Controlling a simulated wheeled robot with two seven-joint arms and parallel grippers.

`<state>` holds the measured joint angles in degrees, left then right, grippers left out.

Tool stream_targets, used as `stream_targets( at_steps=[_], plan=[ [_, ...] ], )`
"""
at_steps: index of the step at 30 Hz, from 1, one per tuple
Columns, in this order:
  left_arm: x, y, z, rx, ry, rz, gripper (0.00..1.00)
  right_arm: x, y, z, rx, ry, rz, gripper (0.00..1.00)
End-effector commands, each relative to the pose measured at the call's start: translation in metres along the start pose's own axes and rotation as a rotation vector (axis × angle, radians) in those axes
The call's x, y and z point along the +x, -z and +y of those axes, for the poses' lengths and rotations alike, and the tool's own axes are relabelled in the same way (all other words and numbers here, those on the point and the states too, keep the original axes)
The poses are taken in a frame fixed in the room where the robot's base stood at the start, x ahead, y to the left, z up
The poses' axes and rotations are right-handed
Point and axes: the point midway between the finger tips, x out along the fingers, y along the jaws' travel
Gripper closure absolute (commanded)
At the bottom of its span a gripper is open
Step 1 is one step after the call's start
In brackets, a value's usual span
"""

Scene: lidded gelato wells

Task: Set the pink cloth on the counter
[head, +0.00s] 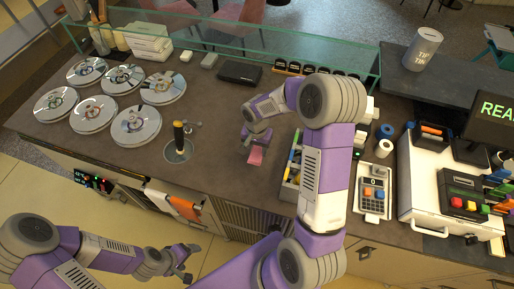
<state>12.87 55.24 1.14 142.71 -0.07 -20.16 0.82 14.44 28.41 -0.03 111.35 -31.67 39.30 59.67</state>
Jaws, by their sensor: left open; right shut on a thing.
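The pink cloth (256,157) is a small folded piece over the dark counter (225,165), right of the sink. My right gripper (256,144) reaches in from above and is shut on the cloth's upper end. I cannot tell whether the cloth's lower end touches the counter. My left gripper (184,262) is open and empty, low in front of the counter, well away from the cloth.
Several lidded gelato wells (92,115) fill the counter's left part. A round sink (178,151) with an upright dark-handled tool lies left of the cloth. A bin of tools (290,172) stands close on the right. Bare counter lies around the cloth.

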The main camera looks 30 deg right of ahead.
Motion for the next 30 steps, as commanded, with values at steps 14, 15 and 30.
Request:
stream_targets(
  at_steps=[14,15,30],
  plan=[
    [0.052,0.002,-0.020,0.000,0.000,0.000,0.20,0.060,0.000,0.000,-0.002,-0.001,0.000,0.92],
    [0.056,0.002,-0.021,0.000,0.000,0.000,0.20,0.064,0.000,0.000,-0.002,-0.001,0.000,0.92],
    [0.063,0.003,-0.024,0.000,0.000,0.000,0.20,0.073,0.000,0.000,-0.001,0.000,0.000,0.92]
  ],
)
